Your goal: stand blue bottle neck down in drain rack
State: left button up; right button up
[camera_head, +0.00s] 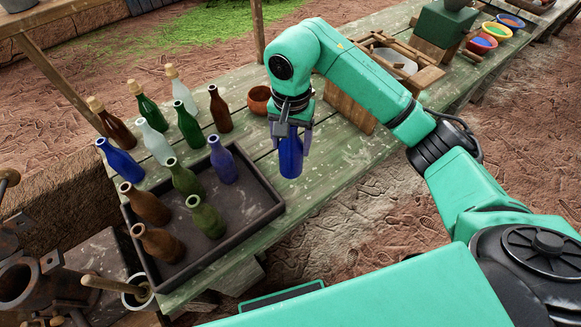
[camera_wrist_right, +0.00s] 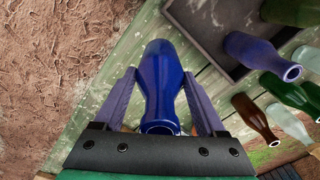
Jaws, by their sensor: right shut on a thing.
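A blue bottle (camera_head: 291,158) is held in my right gripper (camera_head: 291,140) above the green plank table (camera_head: 345,150). In the right wrist view the bottle (camera_wrist_right: 160,80) sits between the two fingers, its neck end toward the wrist and its base away, so it hangs roughly upright, neck up. The fingers are shut on it. A slatted wooden frame (camera_head: 425,76), perhaps the drain rack, stands farther along the table, partly hidden by my right arm. My left gripper is out of view.
A dark tray (camera_head: 265,212) left of the held bottle holds several upright bottles, including a blue one (camera_head: 223,162). More bottles, some corked, stand behind it. A brown clay bowl (camera_head: 259,99) stands near the gripper. Coloured bowls (camera_head: 481,43) stand at far right.

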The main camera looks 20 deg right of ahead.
aim_at(291, 166)
jog(key=f, duration=0.3)
jog(key=f+p, duration=0.1)
jog(key=f, duration=0.1)
jog(key=shift+w+f, duration=0.1)
jog(key=shift+w, duration=0.25)
notch_tip(291, 166, down, 3)
jog(key=shift+w+r+p, duration=0.1)
jog(key=shift+w+p, duration=0.05)
jog(key=shift+p, duration=0.3)
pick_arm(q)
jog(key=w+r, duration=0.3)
pick_arm(e)
notch_tip(291, 166, down, 2)
jog(key=shift+f, duration=0.4)
jog(key=o, duration=1.1)
jog(key=shift+f, duration=0.1)
jog(key=shift+c, duration=0.2)
jog(key=o, duration=0.4)
jog(key=shift+c, duration=0.2)
jog(key=shift+r, duration=0.45)
notch_tip(291, 166, up, 12)
jog(key=b, duration=0.3)
jog(key=shift+f+b, duration=0.2)
jog(key=shift+b, duration=0.2)
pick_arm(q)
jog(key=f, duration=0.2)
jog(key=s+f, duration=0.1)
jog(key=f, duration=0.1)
